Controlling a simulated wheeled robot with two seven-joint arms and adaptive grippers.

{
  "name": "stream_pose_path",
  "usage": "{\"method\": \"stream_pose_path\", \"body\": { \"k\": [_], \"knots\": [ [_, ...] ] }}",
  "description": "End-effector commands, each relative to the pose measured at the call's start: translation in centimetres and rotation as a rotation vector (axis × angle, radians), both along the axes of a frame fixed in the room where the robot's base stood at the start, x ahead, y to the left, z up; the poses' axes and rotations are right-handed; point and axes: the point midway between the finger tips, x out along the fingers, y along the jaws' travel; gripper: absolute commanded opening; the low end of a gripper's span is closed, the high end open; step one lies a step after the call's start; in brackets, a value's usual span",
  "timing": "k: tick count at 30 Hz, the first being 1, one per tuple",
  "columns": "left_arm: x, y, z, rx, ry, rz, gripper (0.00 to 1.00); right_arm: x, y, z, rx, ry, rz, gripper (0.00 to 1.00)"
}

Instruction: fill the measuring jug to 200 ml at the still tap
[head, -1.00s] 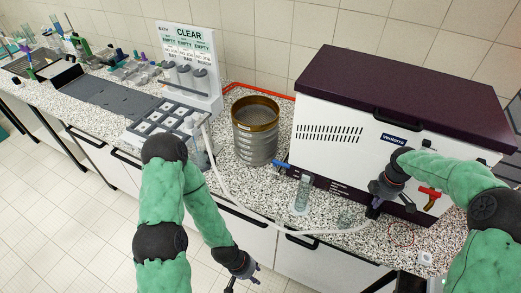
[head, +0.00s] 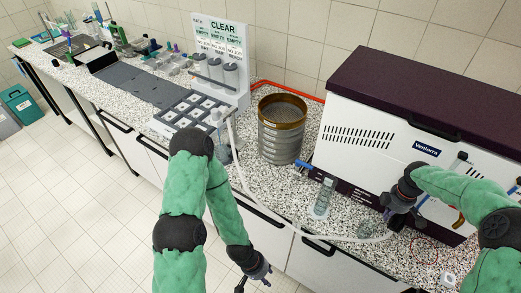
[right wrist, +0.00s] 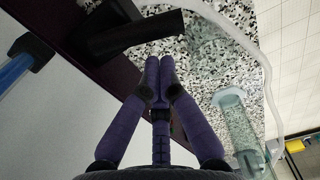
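A clear vessel, probably the measuring jug (head: 368,228), stands on the speckled counter; it shows faintly in the right wrist view (right wrist: 208,42). Its fill level cannot be read. My right gripper (head: 388,228) is just right of it, in front of the white box with the dark lid. In the right wrist view its fingers (right wrist: 159,66) are together with nothing visible between them. A black spout-like part (right wrist: 130,36) lies beyond the fingertips; I cannot tell whether it is the still tap. My left gripper (head: 251,284) hangs before the counter front, fingers apart and empty.
A clear measuring cylinder (head: 322,197) stands left of the jug, near a blue-handled part (head: 306,168). A pale hose (head: 275,217) loops along the counter edge. A sieve stack (head: 281,135) stands behind. The white box (head: 360,140) blocks the back right.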

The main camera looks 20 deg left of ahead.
Motion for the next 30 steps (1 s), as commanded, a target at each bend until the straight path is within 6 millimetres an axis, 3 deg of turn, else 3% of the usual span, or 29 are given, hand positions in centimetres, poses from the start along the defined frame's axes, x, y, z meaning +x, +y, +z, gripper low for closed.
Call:
{"method": "stream_pose_path", "body": {
  "k": [30],
  "knots": [
    [0.01, 0.0, 0.24, 0.0, 0.0, 0.0, 0.4, -0.54, -0.97, 0.13, 0.001, -0.001, -0.001, 0.0]
  ]
}}
